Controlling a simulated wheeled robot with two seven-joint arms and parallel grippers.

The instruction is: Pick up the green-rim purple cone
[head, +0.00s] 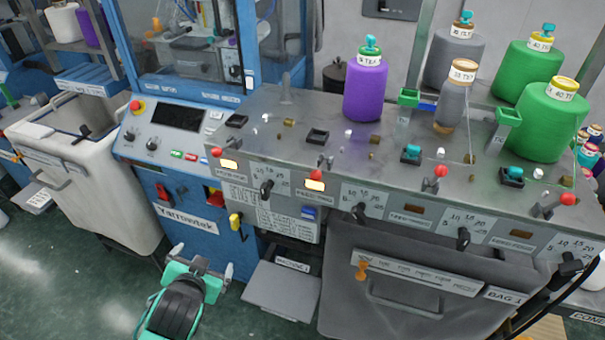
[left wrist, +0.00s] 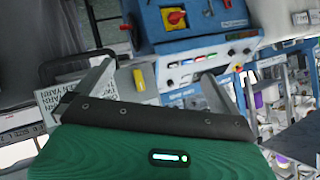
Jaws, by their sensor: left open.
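The purple cone (head: 365,88) with a green rim and a teal tip stands upright on the grey machine top, near its back edge, in the head view. Its label is on the upper part. My left gripper (head: 203,262) is low in front of the blue machine, left of and well below the cone, apart from everything. Its two fingers are spread and empty; they also show in the left wrist view (left wrist: 158,88). I cannot make out the cone for certain in the left wrist view. My right gripper is not in view.
Red-knobbed levers (head: 441,171) line the machine's front. A grey bin (head: 420,285) hangs below. A white cart (head: 90,185) stands left.

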